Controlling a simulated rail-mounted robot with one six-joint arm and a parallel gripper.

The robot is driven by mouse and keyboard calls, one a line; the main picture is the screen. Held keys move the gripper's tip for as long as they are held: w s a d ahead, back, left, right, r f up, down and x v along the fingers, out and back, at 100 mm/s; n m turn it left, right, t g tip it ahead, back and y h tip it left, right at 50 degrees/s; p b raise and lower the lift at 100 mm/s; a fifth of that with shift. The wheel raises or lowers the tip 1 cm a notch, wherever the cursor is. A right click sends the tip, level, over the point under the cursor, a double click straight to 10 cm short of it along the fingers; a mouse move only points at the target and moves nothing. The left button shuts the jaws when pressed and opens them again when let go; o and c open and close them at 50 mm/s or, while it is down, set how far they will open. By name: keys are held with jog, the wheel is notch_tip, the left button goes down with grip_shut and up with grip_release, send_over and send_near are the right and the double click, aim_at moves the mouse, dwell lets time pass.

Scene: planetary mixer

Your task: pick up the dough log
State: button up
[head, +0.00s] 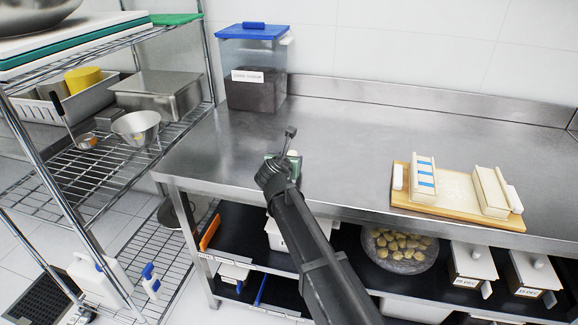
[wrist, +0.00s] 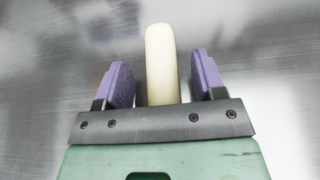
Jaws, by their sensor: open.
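The dough log (wrist: 161,60) is a pale cream, round-ended bar, upright in the wrist view. It lies between the two purple fingers of my gripper (wrist: 162,75), with a visible gap on each side. The fingers are open, and the log's near end is hidden behind the gripper's dark crossbar. In the head view my gripper (head: 283,162) is low over the left part of the steel table. A small pale bit of the dough log (head: 292,153) shows there; my arm hides most of it.
A blue-lidded clear bin (head: 253,65) stands behind my gripper on the steel table (head: 345,135). A wooden board (head: 455,205) with two pale slotted blocks lies at the right. A wire shelf (head: 90,170) with pans and a bowl stands at the left. The table's middle is clear.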

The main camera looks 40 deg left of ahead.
jog(key=c, duration=1)
jog(key=shift+r, duration=0.1)
jog(key=shift+c, duration=0.2)
notch_tip(320, 180, up, 20)
jog(key=p, duration=2)
